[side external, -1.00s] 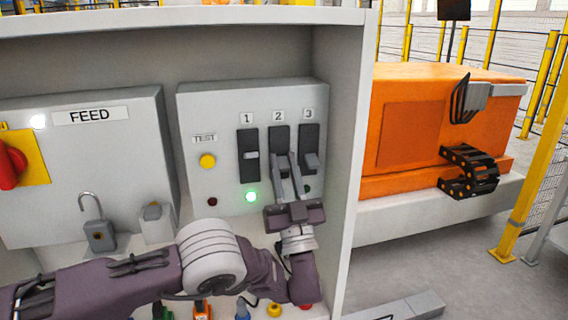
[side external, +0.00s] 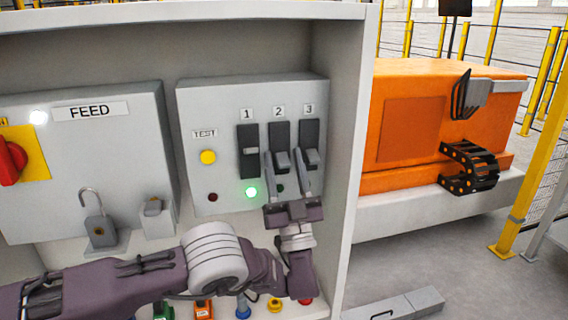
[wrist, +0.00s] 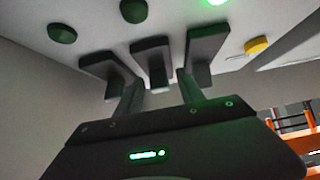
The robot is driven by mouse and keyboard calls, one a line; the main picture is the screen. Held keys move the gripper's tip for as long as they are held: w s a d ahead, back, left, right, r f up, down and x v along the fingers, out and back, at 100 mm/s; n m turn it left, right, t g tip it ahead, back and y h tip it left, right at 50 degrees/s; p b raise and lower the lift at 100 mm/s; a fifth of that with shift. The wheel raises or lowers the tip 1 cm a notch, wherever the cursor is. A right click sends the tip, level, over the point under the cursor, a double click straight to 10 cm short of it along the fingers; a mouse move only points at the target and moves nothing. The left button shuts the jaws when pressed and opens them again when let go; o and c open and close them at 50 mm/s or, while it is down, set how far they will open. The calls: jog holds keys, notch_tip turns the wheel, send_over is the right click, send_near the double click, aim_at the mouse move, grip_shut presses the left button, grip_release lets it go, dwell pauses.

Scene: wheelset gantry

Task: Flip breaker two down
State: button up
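Breaker two (side external: 282,160), the middle switch under label 2 on the grey panel, has a grey lever that sits low in its dark slot, like breaker three (side external: 311,158). The lever of breaker one (side external: 251,151) looks higher and flatter. My gripper (side external: 287,172) is open, with its fingers apart below and on either side of breaker two's lever. In the wrist view my gripper (wrist: 161,95) also shows spread, with the middle lever (wrist: 152,62) between and beyond the fingertips. I cannot tell whether the fingers touch anything. Nothing is held.
The lamp under breaker one (side external: 252,192) glows green; the lamps under two (side external: 280,190) and three look dark. A yellow test button (side external: 208,157) is to the left. The cabinet's right wall (side external: 343,140) stands close to my gripper. A FEED box (side external: 90,170) is further left.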

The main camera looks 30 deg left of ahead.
jog(key=v, duration=0.7)
jog(key=shift+r, duration=0.1)
dwell(1.0)
